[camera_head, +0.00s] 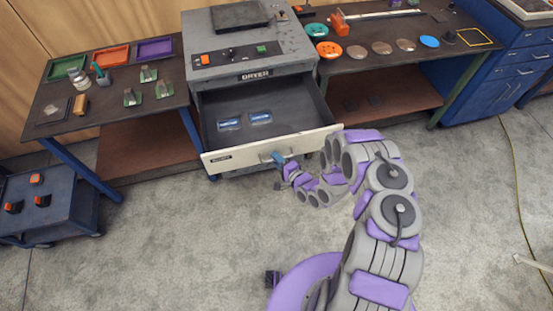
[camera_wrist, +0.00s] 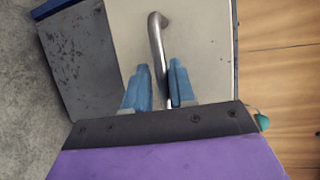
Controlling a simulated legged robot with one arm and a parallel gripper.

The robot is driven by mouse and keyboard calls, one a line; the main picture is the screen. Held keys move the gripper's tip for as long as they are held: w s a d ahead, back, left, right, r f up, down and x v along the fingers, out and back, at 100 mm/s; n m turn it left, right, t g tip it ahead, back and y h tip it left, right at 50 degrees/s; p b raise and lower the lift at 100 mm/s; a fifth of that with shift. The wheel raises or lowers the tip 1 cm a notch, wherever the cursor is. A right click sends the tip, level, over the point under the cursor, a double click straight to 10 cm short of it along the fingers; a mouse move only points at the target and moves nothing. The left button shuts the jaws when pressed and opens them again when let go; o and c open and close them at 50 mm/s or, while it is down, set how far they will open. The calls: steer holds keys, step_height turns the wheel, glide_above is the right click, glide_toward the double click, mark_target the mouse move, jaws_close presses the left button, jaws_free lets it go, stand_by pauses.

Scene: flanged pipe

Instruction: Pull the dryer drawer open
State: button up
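The dryer (camera_head: 248,50) is a grey box with a "DRYER" label. Its drawer (camera_head: 285,112) is pulled out toward me, showing its dark inside. The drawer's pale front panel (camera_head: 235,155) carries a metal bar handle (camera_head: 266,156). In the wrist view the curved metal handle (camera_wrist: 156,35) runs down between the blue fingers of my gripper (camera_wrist: 161,78). The fingers are close together around the bar and appear shut on it. In the head view my gripper (camera_head: 279,160) is at the handle, partly hidden by my arm.
Two small blue-and-clear items (camera_head: 245,120) lie in the drawer. A bench (camera_head: 110,115) with coloured trays stands left, and another bench (camera_head: 400,65) with discs stands right. A dark cart (camera_head: 50,205) is at the far left. The floor (camera_head: 180,240) before the drawer is clear.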

steer(key=shift+o, duration=1.3)
steer(key=shift+w, duration=0.1)
steer(key=shift+d, duration=0.1)
steer(key=b+v, duration=0.1)
steer(key=v, duration=1.6)
steer(key=shift+f, duration=0.1)
